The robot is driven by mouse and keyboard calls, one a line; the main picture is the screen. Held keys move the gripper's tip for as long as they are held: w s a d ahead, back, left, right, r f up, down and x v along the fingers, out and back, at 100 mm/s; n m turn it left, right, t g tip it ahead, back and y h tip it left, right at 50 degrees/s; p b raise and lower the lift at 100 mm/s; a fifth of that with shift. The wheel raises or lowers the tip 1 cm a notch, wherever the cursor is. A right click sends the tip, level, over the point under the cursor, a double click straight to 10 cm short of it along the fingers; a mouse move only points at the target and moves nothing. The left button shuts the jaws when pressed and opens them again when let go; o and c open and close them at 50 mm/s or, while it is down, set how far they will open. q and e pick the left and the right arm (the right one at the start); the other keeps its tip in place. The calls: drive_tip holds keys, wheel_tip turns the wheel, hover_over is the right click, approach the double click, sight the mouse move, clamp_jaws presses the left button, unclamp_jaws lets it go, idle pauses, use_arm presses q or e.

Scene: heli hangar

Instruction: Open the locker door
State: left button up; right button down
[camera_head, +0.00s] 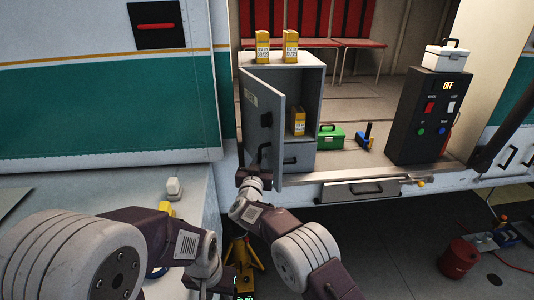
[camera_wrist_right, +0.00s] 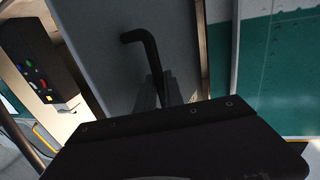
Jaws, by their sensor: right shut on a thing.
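The grey locker (camera_head: 312,85) stands on the floor of the vehicle opening. Its door (camera_head: 262,118) is hinged at the left and stands swung open toward me, so the inside shows. A yellow box (camera_head: 298,121) stands inside. My right gripper (camera_head: 258,168) is at the lower part of the door, shut on its black handle (camera_head: 266,120). In the right wrist view the bent handle (camera_wrist_right: 145,45) runs down between the fingers (camera_wrist_right: 155,95). My left arm reaches in from the left; its gripper is low and its fingers cannot be made out.
Two yellow boxes (camera_head: 263,46) stand on the locker. A green case (camera_head: 330,137) and a black control box (camera_head: 427,115) with a white case (camera_head: 445,57) on top are to the right. A yellow stand (camera_head: 247,250) is below the door. A red can (camera_head: 458,258) stands on the floor.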

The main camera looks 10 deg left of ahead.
drive_tip(key=shift+s+a+r+m+h+p, duration=0.2)
drive_tip(key=shift+s+a+m+h+p, duration=0.15)
drive_tip(key=shift+a, duration=0.2)
drive_tip(key=shift+s+a+r+m+h+p, duration=0.15)
drive_tip(key=shift+a+h+p, duration=0.1)
drive_tip(key=shift+a+h, duration=0.25)
drive_tip(key=shift+w, duration=0.1)
drive_tip(key=c, duration=1.5)
unclamp_jaws()
drive_tip(key=shift+o, duration=0.2)
drive_tip(key=s+b, duration=0.7)
drive_tip(key=b, duration=1.3)
drive_tip(key=shift+s+a+f, duration=0.15)
drive_tip(key=shift+a+f, duration=0.15)
drive_tip(key=shift+a, duration=0.1)
